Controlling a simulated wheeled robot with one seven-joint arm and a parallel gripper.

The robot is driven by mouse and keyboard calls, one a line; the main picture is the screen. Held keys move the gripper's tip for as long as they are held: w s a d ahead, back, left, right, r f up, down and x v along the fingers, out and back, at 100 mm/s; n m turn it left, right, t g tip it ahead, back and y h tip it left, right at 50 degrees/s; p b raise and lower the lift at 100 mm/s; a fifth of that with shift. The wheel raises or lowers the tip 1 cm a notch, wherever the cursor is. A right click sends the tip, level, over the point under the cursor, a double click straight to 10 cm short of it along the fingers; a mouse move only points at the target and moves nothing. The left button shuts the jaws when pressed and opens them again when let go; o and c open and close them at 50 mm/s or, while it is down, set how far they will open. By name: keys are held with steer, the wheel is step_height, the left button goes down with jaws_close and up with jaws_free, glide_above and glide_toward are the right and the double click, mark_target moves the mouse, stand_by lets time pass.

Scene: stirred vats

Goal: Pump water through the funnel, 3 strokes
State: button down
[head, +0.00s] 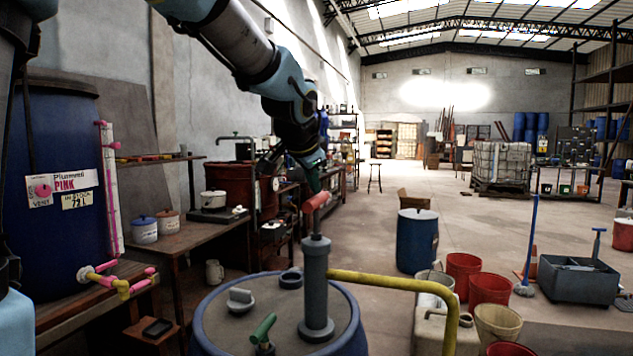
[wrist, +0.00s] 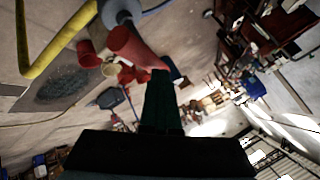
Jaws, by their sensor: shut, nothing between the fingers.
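A grey upright hand pump (head: 316,285) with a red crossbar handle (head: 317,202) stands on the lid of a blue drum (head: 215,322). The handle also shows in the wrist view (wrist: 134,48). A yellow pipe (head: 395,282) runs right from the pump and bends down over a beige container (head: 432,335). A pale, open-topped vessel (head: 436,279), possibly the funnel, is partly hidden behind the pipe. My gripper (head: 314,184) is shut and empty at the red handle. In the wrist view its fingertips (wrist: 160,78) overlap the handle's end; I cannot tell whether they touch.
A green-handled valve (head: 263,328) and a grey cap (head: 240,298) sit on the drum lid. Red buckets (head: 489,290) and a cream bucket (head: 498,324) stand to the right. A large blue tank (head: 58,190) and a workbench (head: 185,237) are left. Open floor lies beyond.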

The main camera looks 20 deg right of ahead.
mark_target(314, 203)
steer(key=shift+f+b, duration=1.8)
steer(key=shift+f, duration=0.5)
stand_by(1.4)
steer(key=shift+r, duration=0.1)
steer(key=shift+r+p, duration=3.35)
steer(key=shift+r, duration=0.65)
step_height(314, 203, up, 6)
steer(key=p, duration=0.4)
steer(key=shift+p, duration=0.35)
